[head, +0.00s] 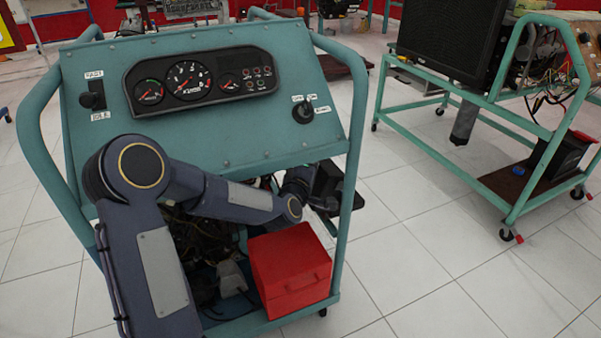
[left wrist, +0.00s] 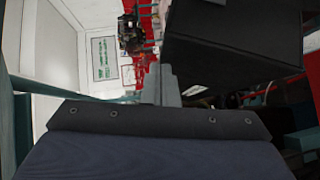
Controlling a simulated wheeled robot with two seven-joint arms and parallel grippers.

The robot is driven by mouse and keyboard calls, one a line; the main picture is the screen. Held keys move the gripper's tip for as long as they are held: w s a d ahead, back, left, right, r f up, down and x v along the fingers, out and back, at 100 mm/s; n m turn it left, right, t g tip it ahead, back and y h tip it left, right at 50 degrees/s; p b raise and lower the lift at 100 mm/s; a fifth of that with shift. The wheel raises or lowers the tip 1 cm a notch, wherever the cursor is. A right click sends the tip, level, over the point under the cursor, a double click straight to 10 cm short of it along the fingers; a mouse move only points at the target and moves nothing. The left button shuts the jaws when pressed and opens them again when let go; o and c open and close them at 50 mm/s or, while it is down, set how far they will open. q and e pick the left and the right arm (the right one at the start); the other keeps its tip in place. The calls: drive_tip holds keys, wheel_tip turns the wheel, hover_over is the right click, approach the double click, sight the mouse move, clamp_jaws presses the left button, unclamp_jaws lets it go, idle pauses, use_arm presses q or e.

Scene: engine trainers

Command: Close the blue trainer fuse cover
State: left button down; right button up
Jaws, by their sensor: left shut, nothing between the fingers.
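The blue-green trainer (head: 240,130) stands close in front of me, with a gauge panel on its sloped top. At its right side, by the frame post, is a black box-like part (head: 328,184) that looks like the fuse box with its cover; a dark flap seems to stick out from it. I cannot tell the cover's exact angle. My left arm reaches across under the panel to this part. In the left wrist view my left gripper (left wrist: 160,84) is shut and empty, beside a large dark box face (left wrist: 235,38). Whether they touch is unclear. My right gripper is out of view.
A red box (head: 290,270) sits on the trainer's lower shelf, below my left wrist. Wiring fills the space under the panel. A second green-framed trainer (head: 490,115) stands at the right, with clear tiled floor (head: 430,240) between.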

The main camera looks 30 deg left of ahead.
sight(330, 168)
use_arm(q)
drive_tip(key=shift+w+d+r+b, duration=0.15)
drive_tip(key=shift+w+d+b, duration=0.2)
drive_tip(key=shift+w+d, duration=0.65)
drive_tip(key=shift+w+d+r+b, duration=0.1)
drive_tip(key=shift+w+d+b, duration=0.25)
drive_tip(key=shift+w+d, duration=0.6)
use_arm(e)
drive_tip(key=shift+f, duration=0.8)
use_arm(q)
drive_tip(key=shift+w+a, duration=0.15)
